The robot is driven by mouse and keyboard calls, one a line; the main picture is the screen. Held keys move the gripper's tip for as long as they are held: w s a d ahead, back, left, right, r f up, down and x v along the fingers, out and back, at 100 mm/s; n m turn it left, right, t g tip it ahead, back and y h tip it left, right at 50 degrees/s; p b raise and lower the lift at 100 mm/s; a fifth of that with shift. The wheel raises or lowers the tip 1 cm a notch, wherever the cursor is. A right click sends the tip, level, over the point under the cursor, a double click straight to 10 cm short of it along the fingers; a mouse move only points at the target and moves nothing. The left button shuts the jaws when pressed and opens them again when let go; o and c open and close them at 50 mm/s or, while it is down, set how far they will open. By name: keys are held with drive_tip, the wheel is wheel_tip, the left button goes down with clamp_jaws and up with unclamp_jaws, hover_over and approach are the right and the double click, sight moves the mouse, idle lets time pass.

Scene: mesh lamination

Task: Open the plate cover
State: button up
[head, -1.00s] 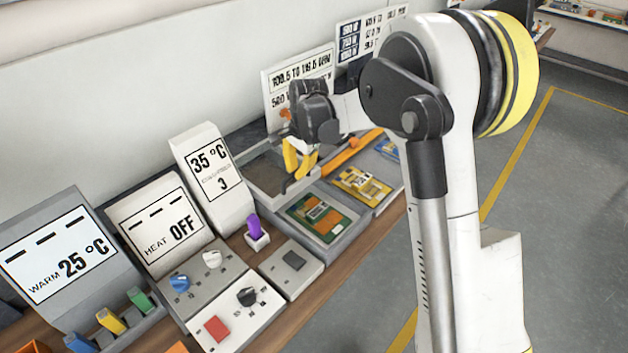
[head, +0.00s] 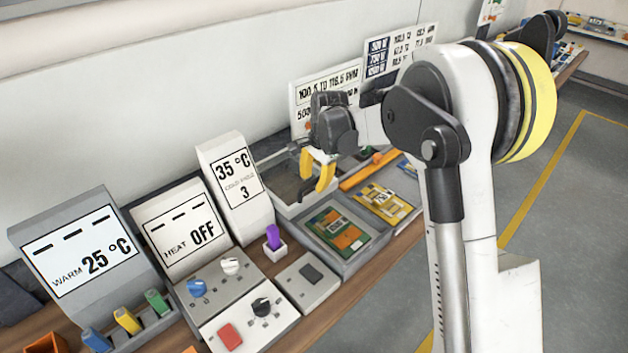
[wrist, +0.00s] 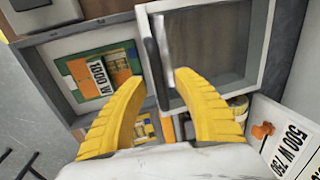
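The plate unit (head: 287,207) is a grey square-framed box on the bench, beside the 35 °C display. In the wrist view, its box (wrist: 268,75) shows a dark recessed interior. A pale bar (wrist: 162,48), apparently the cover's handle, runs along the side nearest the green board. I cannot tell clearly whether the cover is closed. My gripper (head: 316,188) is over the unit's right side, pointing down. In the wrist view, my gripper's yellow fingers (wrist: 157,78) are apart, with the bar's near end between their tips. Contact with it is not visible.
A tray with a green and orange board (head: 338,228) stands right of the unit, with a yellow board (head: 383,200) beyond. A purple piece (head: 273,237) in a holder and a knob panel (head: 265,310) stand in front. Signs (head: 325,95) stand behind.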

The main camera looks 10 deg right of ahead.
wheel_tip(320, 180, up, 12)
drive_tip(key=s+d, duration=0.1)
drive_tip(key=s, duration=0.1)
drive_tip(key=shift+d+f, duration=0.15)
drive_tip(key=s+d+r+n+t+b, duration=0.1)
drive_tip(key=s+d+r+n, duration=0.15)
drive_tip(key=s, duration=0.55)
drive_tip(key=s+d+r+n+t+b, duration=0.1)
drive_tip(key=s+d+r+n+t, duration=0.15)
drive_tip(key=s, duration=0.55)
drive_tip(key=s+d+f+n+t+h+b, duration=0.1)
drive_tip(key=s+f+n, duration=0.5)
drive_tip(key=s, duration=0.8)
drive_tip(key=shift+d+f+t+b, duration=0.35)
drive_tip(key=shift+d+f+t, duration=0.1)
drive_tip(key=shift+d+f, duration=0.15)
